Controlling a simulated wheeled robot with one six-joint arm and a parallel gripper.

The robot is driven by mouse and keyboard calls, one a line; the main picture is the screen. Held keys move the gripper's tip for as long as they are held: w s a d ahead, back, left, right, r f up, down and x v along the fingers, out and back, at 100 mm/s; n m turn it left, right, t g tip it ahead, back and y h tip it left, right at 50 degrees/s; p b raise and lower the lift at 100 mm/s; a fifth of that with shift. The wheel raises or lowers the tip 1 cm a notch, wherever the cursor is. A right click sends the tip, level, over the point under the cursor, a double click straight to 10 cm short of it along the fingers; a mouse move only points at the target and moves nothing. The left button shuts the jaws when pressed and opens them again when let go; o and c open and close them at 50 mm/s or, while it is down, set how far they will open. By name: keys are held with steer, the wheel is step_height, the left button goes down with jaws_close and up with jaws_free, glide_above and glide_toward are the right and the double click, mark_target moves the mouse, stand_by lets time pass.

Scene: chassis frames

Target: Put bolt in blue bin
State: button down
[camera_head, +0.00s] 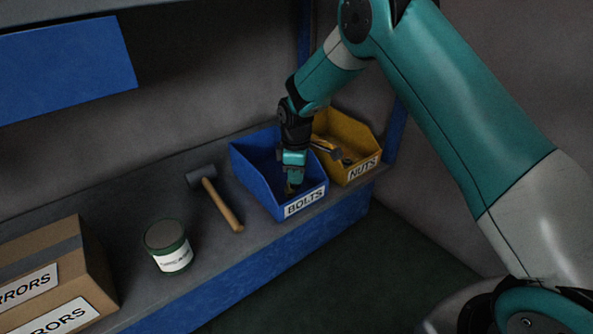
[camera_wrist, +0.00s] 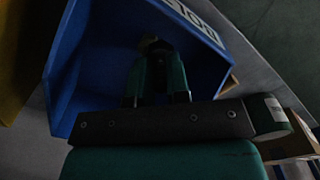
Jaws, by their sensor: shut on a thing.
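The blue bin (camera_head: 247,168), labelled BOLTS, stands on the shelf near its front edge. My gripper (camera_head: 292,180) points down inside this bin, its fingertips low between the walls. It is shut on the bolt (camera_head: 289,189), of which only a small brassy bit shows at the tips. In the wrist view the green fingers of my gripper (camera_wrist: 155,68) reach into the blue bin (camera_wrist: 92,50). The bolt (camera_wrist: 152,44) shows there as a dim pale bit between the tips. Whether it touches the bin floor I cannot tell.
A yellow bin (camera_head: 370,143) labelled NUTS, holding some metal pieces, stands right beside the blue bin. A hammer (camera_head: 222,205) lies to the left, then a green can (camera_head: 168,247) and a cardboard box (camera_head: 88,262). A blue panel (camera_head: 65,68) hangs above the shelf at left.

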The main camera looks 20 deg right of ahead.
steer(key=c, duration=1.1)
jaws_free()
step_height(320, 180, up, 9)
steer(key=p, duration=0.3)
steer(key=shift+f+p, duration=0.1)
steer(key=shift+p, duration=0.3)
